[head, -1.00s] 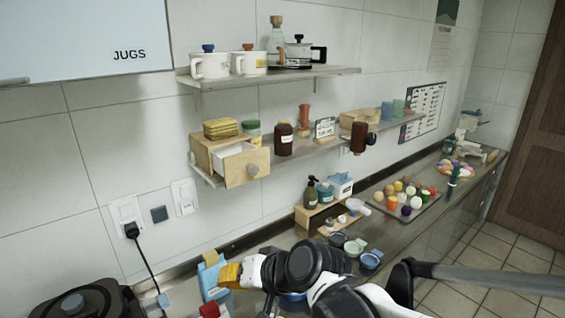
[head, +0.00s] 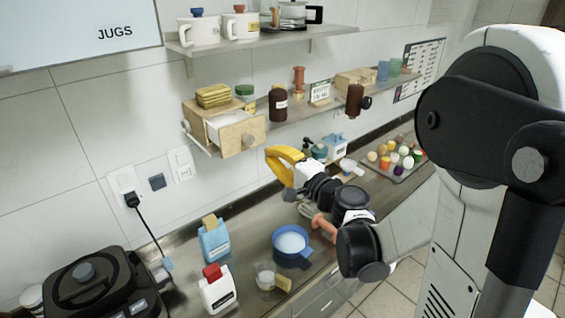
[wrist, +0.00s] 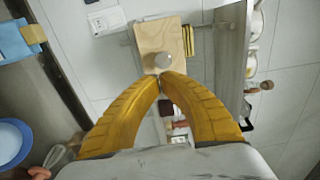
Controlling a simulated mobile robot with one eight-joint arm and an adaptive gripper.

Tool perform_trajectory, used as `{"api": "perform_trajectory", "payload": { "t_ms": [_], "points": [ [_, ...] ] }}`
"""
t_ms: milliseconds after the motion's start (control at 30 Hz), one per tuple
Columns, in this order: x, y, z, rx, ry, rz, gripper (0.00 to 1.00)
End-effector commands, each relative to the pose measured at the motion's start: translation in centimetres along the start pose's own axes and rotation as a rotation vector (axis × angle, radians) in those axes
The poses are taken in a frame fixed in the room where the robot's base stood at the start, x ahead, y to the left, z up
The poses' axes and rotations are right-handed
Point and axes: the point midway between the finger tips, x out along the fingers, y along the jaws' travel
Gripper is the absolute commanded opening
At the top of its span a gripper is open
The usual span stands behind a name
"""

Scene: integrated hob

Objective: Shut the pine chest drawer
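The small pine chest (head: 197,122) sits on the lower wall shelf, with yellow folded cloths and a green-lidded jar on top. Its drawer (head: 230,138) stands pulled out, with its pale inside showing from above. A round knob (head: 248,139) is on the drawer front. In the wrist view the drawer front (wrist: 153,36) and knob (wrist: 162,61) lie just beyond my fingertips. My gripper (head: 272,153) has yellow fingers and is right of the drawer, apart from the knob. In the wrist view the fingertips (wrist: 165,76) meet with nothing visible between them.
A brown jar (head: 279,104), an orange mill and a small sign stand right of the chest. An upper shelf (head: 262,45) with jugs is above. The counter below holds bottles and a blue bowl (head: 291,242).

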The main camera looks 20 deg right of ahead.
Motion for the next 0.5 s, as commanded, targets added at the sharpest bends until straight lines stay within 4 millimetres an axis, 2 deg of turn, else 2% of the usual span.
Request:
{"api": "perform_trajectory", "payload": {
  "t_ms": [100,233,500],
  "points": [
    [2.6,0.1,0.1,0.000,-0.004,0.000,0.00],
    [4.7,0.1,0.1,0.000,-0.003,0.000,0.00],
    [6.7,0.0,0.1,-0.001,-0.001,0.001,0.00]
  ]
}}
